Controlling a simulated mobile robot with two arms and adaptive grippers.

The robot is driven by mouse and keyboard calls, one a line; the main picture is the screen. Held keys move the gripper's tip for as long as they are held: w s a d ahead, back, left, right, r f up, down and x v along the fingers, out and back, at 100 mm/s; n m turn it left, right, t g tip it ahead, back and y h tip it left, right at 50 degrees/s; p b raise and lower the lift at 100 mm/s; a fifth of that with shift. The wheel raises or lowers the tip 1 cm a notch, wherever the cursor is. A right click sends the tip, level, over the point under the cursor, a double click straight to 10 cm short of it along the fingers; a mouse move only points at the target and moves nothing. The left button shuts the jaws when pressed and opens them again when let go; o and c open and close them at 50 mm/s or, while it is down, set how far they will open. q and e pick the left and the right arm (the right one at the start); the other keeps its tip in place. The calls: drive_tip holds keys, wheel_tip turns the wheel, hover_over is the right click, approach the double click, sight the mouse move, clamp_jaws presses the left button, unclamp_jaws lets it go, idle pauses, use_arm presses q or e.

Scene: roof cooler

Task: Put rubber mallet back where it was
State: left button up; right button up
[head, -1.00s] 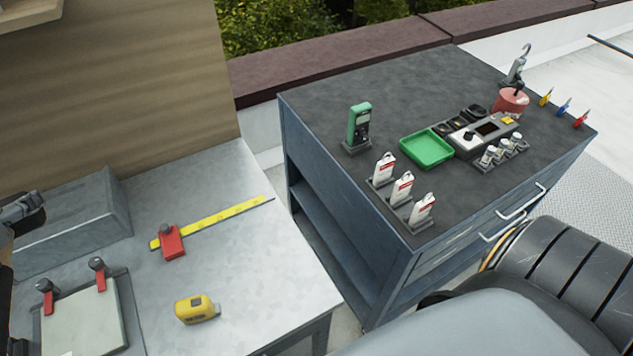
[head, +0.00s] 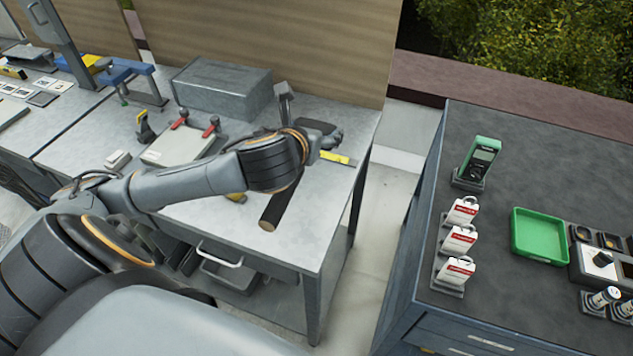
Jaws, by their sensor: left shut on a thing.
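My left arm reaches in from the left over the grey metal workbench (head: 335,215). My left gripper (head: 322,140) is at its wrist end, above the bench's right part, and its fingers are largely hidden. It is shut on the rubber mallet. A dark block by the gripper may be the mallet's head, but I cannot tell clearly. My right gripper is not in view.
A grey metal box (head: 222,87) stands at the bench's back. A board with red clamps (head: 178,147) lies before it. A yellow rule (head: 335,157) is partly covered by my arm. A gap separates the bench from the dark-topped cabinet (head: 490,280), which holds a green tray (head: 539,237).

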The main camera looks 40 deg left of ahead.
use_arm(q)
drive_tip(key=shift+s+a+f+t+b, duration=0.6)
drive_tip(key=shift+s+a+f+b, duration=0.35)
drive_tip(key=shift+s+a+f, duration=1.45)
drive_tip(key=w+f, duration=0.3)
drive_tip(key=w, duration=0.1)
drive_tip(key=w+d+f, duration=0.1)
drive_tip(key=w+f, duration=0.3)
drive_tip(key=w, duration=0.1)
drive_tip(key=w+d+f, duration=0.1)
drive_tip(key=w+f, duration=0.2)
drive_tip(key=w, duration=0.2)
drive_tip(key=shift+d+f+p, duration=0.1)
drive_tip(key=shift+f+p, duration=0.05)
drive_tip(key=shift+p, duration=0.2)
wheel_tip(320, 180, down, 3)
drive_tip(key=shift+w+f, duration=0.1)
drive_tip(key=shift+f, duration=0.1)
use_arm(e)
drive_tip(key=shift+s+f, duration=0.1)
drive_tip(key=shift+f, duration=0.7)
use_arm(q)
drive_tip(key=o, duration=1.7)
drive_tip(key=shift+o, duration=0.2)
